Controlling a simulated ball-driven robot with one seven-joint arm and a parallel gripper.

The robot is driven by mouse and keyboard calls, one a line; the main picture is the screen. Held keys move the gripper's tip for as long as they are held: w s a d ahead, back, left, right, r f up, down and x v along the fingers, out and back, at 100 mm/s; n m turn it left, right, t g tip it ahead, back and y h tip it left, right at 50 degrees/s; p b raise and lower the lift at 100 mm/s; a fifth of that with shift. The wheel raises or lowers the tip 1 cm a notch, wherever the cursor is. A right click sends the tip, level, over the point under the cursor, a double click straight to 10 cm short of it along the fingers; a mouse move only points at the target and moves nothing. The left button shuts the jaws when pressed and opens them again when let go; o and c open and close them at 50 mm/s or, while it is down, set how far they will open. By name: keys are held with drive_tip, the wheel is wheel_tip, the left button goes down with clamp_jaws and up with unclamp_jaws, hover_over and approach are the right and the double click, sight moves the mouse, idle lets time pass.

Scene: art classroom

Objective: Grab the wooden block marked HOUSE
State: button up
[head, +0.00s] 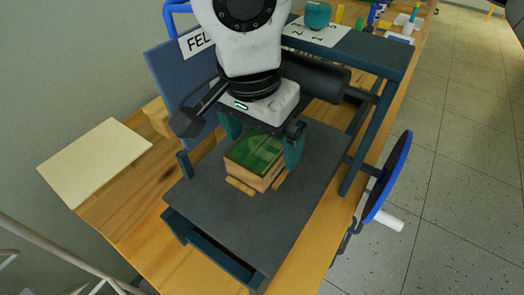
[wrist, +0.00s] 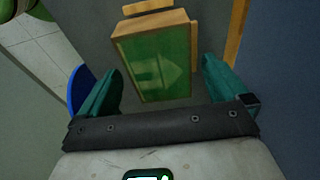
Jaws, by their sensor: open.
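The wooden block (head: 257,159) has pale wood sides and a green top. It sits on the grey bed of a press in the head view. In the wrist view the block (wrist: 152,65) shows a lighter house-like shape on its green face; I cannot read any lettering. My gripper (head: 262,140) is open above the block, with one teal finger on each side. In the wrist view my gripper (wrist: 163,75) has its fingertips flanking the near part of the block, with gaps on both sides. The gripper partly hides the block's far side in the head view.
Wooden strips (head: 240,187) lie against the block. The grey press bed (head: 240,225) is otherwise clear in front. A dark roller (head: 316,78) and teal frame (head: 360,140) stand behind and right, with a blue handwheel (head: 388,178). A pale board (head: 95,160) lies at left.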

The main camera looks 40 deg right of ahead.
drive_tip(key=shift+f, duration=0.15)
drive_tip(key=c, duration=1.2)
